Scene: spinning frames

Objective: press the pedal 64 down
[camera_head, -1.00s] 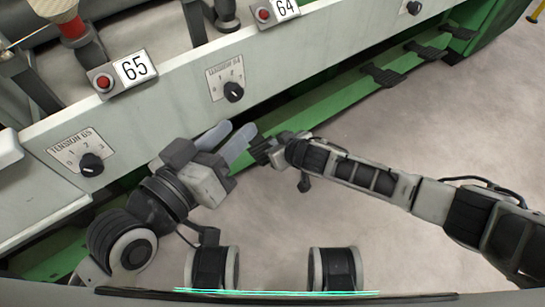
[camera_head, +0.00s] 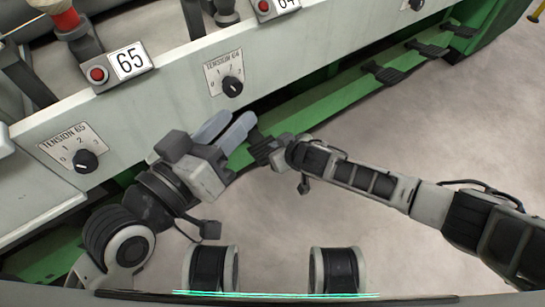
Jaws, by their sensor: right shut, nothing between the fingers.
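The number 64 plate (camera_head: 287,4) is cut off at the top edge, beside a red button. The TENSION 64 dial (camera_head: 232,87) is on the pale panel below. A dark ridged piece (camera_head: 261,148), looking like a pedal, sits by the green rail under this dial. My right gripper (camera_head: 276,152) is shut, at or over this piece and partly covering it. I cannot tell whether they touch or whether the pedal is down. My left gripper (camera_head: 226,130) is open and empty, its two pale fingers apart, just left of the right gripper and below the dial.
Several other black pedals (camera_head: 384,72) lie along the green rail (camera_head: 315,105) to the upper right. The 65 plate (camera_head: 128,62) and TENSION 65 dial (camera_head: 84,160) are at left. The pale floor (camera_head: 440,130) at right is clear.

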